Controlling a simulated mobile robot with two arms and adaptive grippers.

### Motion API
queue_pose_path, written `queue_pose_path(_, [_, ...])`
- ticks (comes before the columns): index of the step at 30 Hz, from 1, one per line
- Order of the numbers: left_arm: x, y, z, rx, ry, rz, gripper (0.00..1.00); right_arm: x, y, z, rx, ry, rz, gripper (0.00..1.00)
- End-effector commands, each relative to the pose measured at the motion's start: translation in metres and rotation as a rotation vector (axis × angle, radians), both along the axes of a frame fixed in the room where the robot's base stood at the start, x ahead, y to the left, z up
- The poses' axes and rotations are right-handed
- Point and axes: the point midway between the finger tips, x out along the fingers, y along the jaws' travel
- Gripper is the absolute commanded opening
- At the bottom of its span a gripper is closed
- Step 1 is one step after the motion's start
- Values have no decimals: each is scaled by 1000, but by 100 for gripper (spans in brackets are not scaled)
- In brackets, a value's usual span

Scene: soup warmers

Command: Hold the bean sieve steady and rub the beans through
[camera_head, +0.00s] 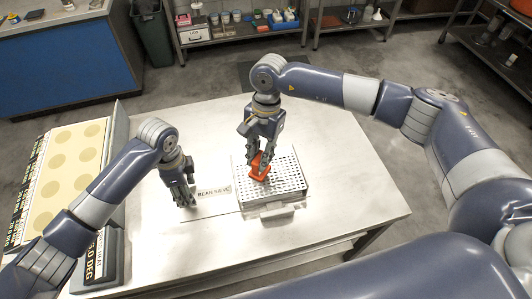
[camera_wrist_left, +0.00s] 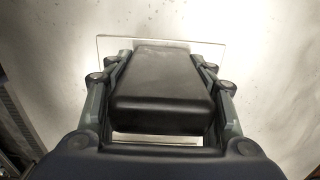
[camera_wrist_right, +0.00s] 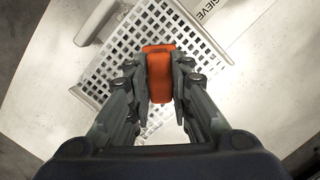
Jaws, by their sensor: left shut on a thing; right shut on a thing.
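The bean sieve (camera_head: 289,178) is a pale perforated tray on the steel table, and it also shows in the right wrist view (camera_wrist_right: 118,50). My right gripper (camera_head: 262,154) is shut on an orange-red block (camera_head: 260,170), which is over the sieve's holes; it also shows in the right wrist view (camera_wrist_right: 159,72). Whether the block touches the mesh is hard to tell. My left gripper (camera_head: 183,193), left of the sieve, is shut on a black block-like piece (camera_wrist_left: 162,90). Its link to the sieve is not clear. No beans can be made out.
A "BEAN SIEVE" label plate (camera_head: 213,191) lies between my left gripper and the sieve. A warmer unit (camera_head: 70,165) with round pale spots stands at the table's left. The steel table (camera_head: 345,190) is bare on the right. Shelves (camera_head: 240,30) stand behind.

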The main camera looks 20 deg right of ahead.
Motion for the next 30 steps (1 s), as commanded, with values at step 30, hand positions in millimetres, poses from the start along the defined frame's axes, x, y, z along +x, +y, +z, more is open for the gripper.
queue_pose_path(30, [0,-2,0,-5,0,-3,4,1,31,3,3,0,1,0])
